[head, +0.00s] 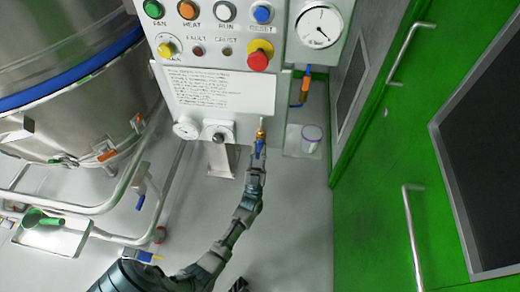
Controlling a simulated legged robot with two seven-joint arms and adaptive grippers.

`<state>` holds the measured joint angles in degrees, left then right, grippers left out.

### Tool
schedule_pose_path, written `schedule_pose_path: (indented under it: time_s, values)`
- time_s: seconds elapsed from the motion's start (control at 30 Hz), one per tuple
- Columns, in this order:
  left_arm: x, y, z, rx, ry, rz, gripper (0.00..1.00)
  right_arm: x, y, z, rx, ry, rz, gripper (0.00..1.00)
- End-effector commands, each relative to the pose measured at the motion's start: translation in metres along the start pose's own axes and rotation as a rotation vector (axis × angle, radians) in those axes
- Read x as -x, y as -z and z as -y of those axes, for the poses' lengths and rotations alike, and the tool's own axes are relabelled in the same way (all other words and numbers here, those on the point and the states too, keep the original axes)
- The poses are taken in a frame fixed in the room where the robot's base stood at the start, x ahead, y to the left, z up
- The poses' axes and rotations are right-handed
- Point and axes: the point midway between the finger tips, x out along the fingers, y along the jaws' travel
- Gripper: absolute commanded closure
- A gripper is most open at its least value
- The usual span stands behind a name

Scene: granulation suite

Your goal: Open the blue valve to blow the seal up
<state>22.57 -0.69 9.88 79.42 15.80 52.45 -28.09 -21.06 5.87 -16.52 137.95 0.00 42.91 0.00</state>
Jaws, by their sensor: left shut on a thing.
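The blue valve has a small blue handle (260,147) below a brass fitting (260,133), at the lower right of the control panel. My left gripper (259,153) reaches up to it from below and is shut on the blue handle, covering part of it. The handle appears to point down, roughly in line with the fitting; how far it is turned is hard to tell. A small white gauge (186,128) is at the panel's lower left, its reading too small to make out. My right gripper is not in view.
The panel (220,92) carries buttons and a red emergency stop (259,56). A large gauge (320,27) is at upper right. A steel vessel (60,110) with a blue seal band and pipe rails stands left. A green door (385,200) is right.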

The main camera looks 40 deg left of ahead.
Motion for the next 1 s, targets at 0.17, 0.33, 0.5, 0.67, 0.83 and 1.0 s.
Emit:
schedule_pose_path:
  time_s: [0.17,0.33,0.5,0.67,0.83,1.0]
  values:
    - [0.0049,-0.0037,-0.0016,0.023,0.019,0.011,1.0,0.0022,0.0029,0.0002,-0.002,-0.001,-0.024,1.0]
    - [0.0042,-0.0033,-0.0012,0.033,0.03,0.01,1.0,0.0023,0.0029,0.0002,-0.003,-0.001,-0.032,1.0]
    - [0.0038,-0.0031,-0.0009,0.036,0.033,0.01,1.0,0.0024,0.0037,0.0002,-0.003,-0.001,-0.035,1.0]
    - [0.0035,-0.003,-0.0007,0.036,0.033,0.009,1.0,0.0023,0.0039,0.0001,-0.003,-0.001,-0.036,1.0]
    - [0.0032,-0.0028,-0.0006,0.035,0.033,0.009,0.78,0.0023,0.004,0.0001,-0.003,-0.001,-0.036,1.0]
    - [0.002,-0.0016,0.0,0.035,0.035,0.005,0.54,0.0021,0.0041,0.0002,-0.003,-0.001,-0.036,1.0]
